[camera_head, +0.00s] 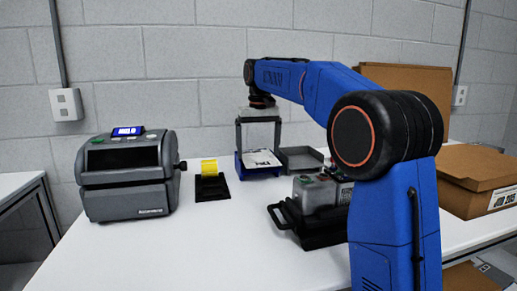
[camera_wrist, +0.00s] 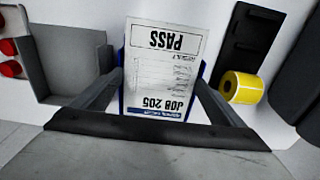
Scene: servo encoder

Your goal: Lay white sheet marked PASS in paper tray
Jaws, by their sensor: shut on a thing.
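The white sheet marked PASS (camera_wrist: 162,75) shows face up in the wrist view, upside down, with "JOB 205" and a blue strip nearest me. It is also the white sheet (camera_head: 263,157) in the head view. My gripper (camera_head: 259,150) points down, its fingers wide apart at the sheet's two sides, shut on it. In the wrist view my gripper (camera_wrist: 160,80) shows a finger at each side edge. The blue tray (camera_head: 258,174) is directly under the sheet, its edges just showing around it. Whether the sheet touches the tray floor I cannot tell.
A grey tray (camera_head: 302,159) stands just right of the blue one. A yellow roll (camera_head: 209,167) on a black holder and a grey label printer (camera_head: 127,174) stand left. A black-handled grey device (camera_head: 314,195) is in front right. Cardboard boxes (camera_head: 482,181) are at far right. The front left table is clear.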

